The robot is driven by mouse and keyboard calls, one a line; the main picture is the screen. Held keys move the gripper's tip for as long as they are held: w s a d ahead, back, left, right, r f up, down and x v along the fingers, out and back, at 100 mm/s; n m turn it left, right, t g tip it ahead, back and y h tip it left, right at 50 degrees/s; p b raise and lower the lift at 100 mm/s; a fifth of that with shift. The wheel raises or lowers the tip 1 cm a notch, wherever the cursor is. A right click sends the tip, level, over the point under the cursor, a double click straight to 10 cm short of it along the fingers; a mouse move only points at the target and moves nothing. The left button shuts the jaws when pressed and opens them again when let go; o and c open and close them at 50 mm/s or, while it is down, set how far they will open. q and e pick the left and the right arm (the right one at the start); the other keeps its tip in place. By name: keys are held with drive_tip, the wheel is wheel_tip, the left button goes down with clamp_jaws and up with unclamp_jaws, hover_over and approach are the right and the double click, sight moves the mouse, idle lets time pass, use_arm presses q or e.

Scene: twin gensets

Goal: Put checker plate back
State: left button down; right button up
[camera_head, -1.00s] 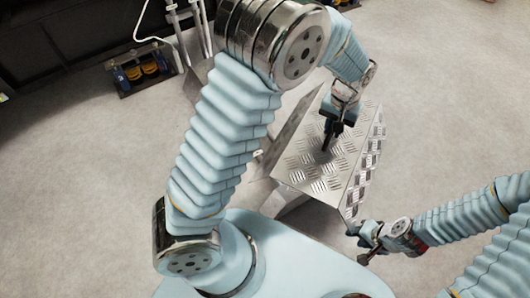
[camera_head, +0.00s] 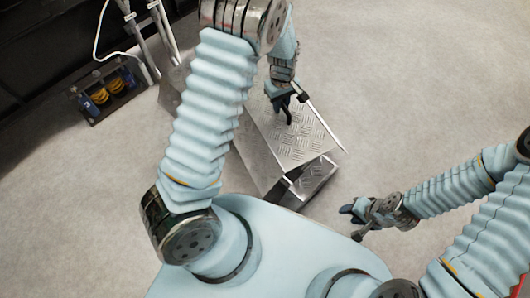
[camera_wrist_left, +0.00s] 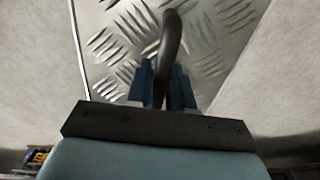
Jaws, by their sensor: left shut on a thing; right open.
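The checker plate (camera_head: 309,143) is a silvery metal sheet with raised tread, right of centre in the head view, held tilted. It also fills the top middle of the left wrist view (camera_wrist_left: 115,48). My left gripper (camera_head: 287,103) is shut on the plate's black handle (camera_wrist_left: 171,38), with the blue fingers on either side of it. My right gripper (camera_head: 352,216) is open and empty, apart from the plate, to its lower right.
A smooth grey metal surface (camera_head: 257,160) shows left of the plate, and another metal part (camera_head: 313,182) below it; how they join is unclear. A dark box with yellow and blue parts (camera_head: 110,92) lies upper left beside grey pipes (camera_head: 150,35). Pale floor is open at right.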

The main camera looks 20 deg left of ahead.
sight(266, 107)
use_arm(q)
drive_tip(key=a+f+n, duration=0.2)
drive_tip(key=a, duration=0.1)
drive_tip(key=a+n, duration=0.1)
drive_tip(key=a, duration=0.1)
drive_tip(key=shift+s+a+f+n, duration=0.15)
drive_tip(key=shift+s+f+n, duration=0.1)
drive_tip(key=shift+f+n, duration=0.15)
drive_tip(key=shift+f+b, duration=0.45)
drive_tip(key=shift+f, duration=0.2)
wheel_tip(266, 107, down, 16)
drive_tip(key=b, duration=0.6)
drive_tip(key=shift+r, duration=0.2)
drive_tip(key=shift+f, duration=0.1)
drive_tip(key=c, duration=1)
unclamp_jaws()
